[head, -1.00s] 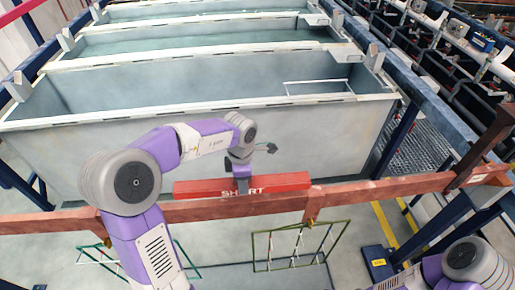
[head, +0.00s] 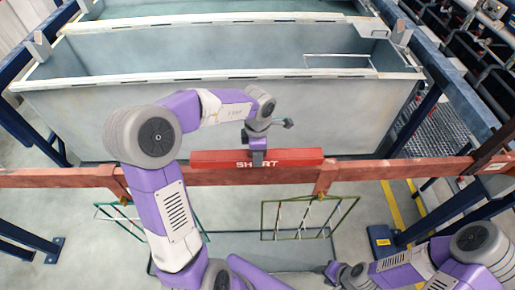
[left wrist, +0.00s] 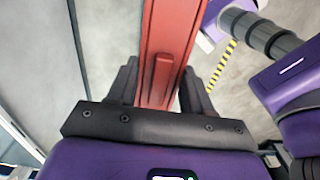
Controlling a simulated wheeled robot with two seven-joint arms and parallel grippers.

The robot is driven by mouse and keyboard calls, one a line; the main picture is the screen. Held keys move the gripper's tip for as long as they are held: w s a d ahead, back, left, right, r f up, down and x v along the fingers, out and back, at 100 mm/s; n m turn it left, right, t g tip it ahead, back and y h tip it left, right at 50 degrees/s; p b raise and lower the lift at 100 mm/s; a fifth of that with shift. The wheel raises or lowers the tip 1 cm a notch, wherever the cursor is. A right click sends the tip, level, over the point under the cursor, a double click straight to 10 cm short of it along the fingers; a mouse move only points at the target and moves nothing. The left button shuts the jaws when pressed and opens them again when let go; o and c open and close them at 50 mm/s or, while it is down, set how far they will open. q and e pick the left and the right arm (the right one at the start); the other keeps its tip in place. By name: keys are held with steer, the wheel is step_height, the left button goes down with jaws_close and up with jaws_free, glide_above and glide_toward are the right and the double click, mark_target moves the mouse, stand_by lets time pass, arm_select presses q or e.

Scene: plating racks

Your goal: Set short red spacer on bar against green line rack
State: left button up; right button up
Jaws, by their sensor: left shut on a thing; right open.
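The short red spacer (head: 215,159), marked SHORT, lies level along the red-brown bar (head: 60,178). My left gripper (head: 258,160) is shut on its middle from above. The left wrist view shows the spacer (left wrist: 168,35) running between the two dark fingers (left wrist: 160,85). Its lower edge overlaps the bar; I cannot tell whether it rests on it. Its right end is at the hanger of an olive-green rack (head: 264,220). A teal-green rack (head: 103,212) hangs to the left, partly behind my arm, with a gap to the spacer. My right gripper (head: 338,273) is low, open and empty, away from the bar.
A long grey tank (head: 80,115) stands behind the bar, with another tank beyond it. Blue steel frames (head: 400,240) stand at the right near yellow floor lines. Bare bar shows between the teal-green rack's hanger and the spacer.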

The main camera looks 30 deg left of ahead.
arm_select(q)
step_height(320, 180, down, 2)
steer(key=shift+f, duration=2.25)
steer(key=o, duration=1.2)
step_height(320, 180, up, 8)
steer(key=shift+f, duration=0.2)
